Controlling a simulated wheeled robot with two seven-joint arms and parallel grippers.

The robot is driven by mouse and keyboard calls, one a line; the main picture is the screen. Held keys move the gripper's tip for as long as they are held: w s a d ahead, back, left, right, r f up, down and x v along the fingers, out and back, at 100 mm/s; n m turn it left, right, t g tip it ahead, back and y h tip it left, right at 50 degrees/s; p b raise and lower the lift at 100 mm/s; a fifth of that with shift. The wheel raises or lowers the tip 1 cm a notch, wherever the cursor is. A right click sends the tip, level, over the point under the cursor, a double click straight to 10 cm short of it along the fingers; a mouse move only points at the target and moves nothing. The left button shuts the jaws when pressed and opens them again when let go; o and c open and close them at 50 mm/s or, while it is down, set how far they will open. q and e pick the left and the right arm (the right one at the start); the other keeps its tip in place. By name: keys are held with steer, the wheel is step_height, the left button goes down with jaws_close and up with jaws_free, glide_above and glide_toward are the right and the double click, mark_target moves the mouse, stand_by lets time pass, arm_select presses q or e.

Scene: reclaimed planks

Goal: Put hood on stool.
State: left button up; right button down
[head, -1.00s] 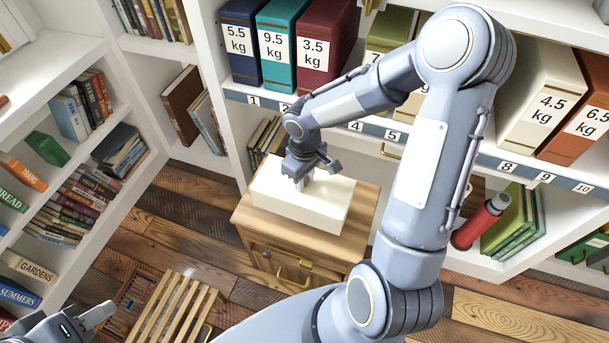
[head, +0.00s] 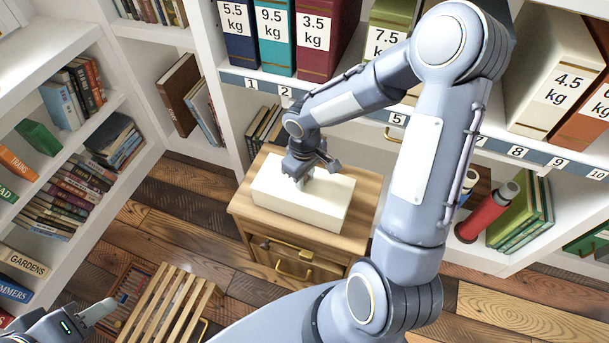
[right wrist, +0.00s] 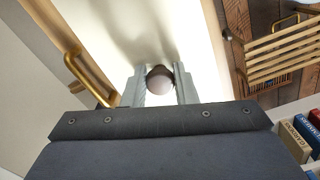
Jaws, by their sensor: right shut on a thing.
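The hood (head: 300,204) is a cream-white block with a round knob on top. It is at the top of a wooden drawer cabinet (head: 359,222); I cannot tell whether it touches or is just above it. My right gripper (head: 305,177) is over the hood and shut on its knob. In the right wrist view, the two fingers (right wrist: 160,86) hold the brownish-white round knob (right wrist: 160,78), with the hood's pale top (right wrist: 120,30) beyond. A slatted wooden stool (head: 172,304) stands on the floor at lower left. My left gripper (head: 98,314) is at the bottom left, partly cut off.
Bookshelves (head: 85,75) stand at the left. A shelf with numbered labels and weight-marked binders (head: 329,35) runs along the back. A red cylinder (head: 487,212) leans at right beside green books (head: 524,215). Plank floor (head: 165,215) is open between the left shelves and the cabinet.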

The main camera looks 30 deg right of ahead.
steer(key=c, duration=1.1)
jaws_free()
steer(key=shift+r, duration=0.1)
step_height(320, 180, up, 6)
steer(key=shift+r+p, duration=0.2)
steer(key=shift+p, duration=1.05)
steer(key=shift+r, duration=0.65)
